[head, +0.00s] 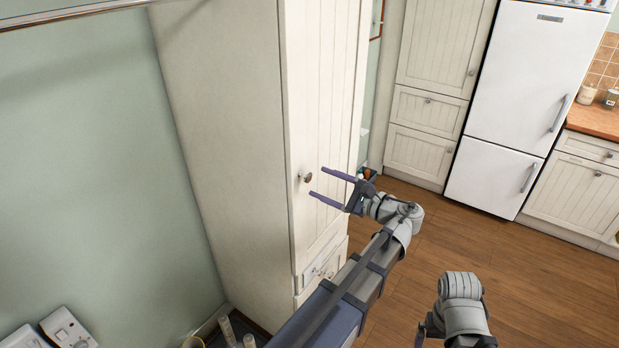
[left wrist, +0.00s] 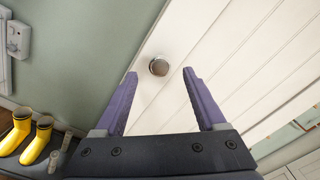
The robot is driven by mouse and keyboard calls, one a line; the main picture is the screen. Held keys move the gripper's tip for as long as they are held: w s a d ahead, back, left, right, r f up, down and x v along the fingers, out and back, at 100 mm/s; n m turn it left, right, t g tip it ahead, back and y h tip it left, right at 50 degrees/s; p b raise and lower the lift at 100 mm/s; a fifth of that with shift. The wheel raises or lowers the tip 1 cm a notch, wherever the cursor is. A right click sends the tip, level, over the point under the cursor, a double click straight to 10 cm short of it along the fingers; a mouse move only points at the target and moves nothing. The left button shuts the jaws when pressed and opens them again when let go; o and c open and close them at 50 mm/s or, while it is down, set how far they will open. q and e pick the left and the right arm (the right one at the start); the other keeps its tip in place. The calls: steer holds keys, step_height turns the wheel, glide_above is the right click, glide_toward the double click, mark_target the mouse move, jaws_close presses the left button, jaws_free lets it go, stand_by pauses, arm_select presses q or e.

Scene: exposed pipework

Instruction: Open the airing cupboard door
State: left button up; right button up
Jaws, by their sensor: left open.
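The tall cream airing cupboard door (head: 325,90) stands at the centre of the head view and looks shut. Its round metal knob (head: 307,177) is near the door's left edge. In the left wrist view the knob (left wrist: 158,67) shows just beyond and between my fingertips, against the pale door (left wrist: 235,65). My left gripper (head: 318,182) is open and empty, its two purple fingers pointing at the knob. I see no contact. My right gripper (head: 422,328) is low in the head view, mostly hidden by its arm, and its jaws cannot be made out.
A drawer front (head: 322,268) sits below the door. A white fridge (head: 525,90) and cream cabinets (head: 440,50) stand behind to the right. Wooden floor (head: 530,270) is clear there. Yellow boots (left wrist: 38,140) stand at lower left in the wrist view.

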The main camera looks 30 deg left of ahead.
mark_target(310, 178)
arm_select(q)
steer(key=shift+w+a, duration=0.2)
steer(key=shift+a, duration=2.3)
steer(key=shift+c, duration=0.3)
jaws_close()
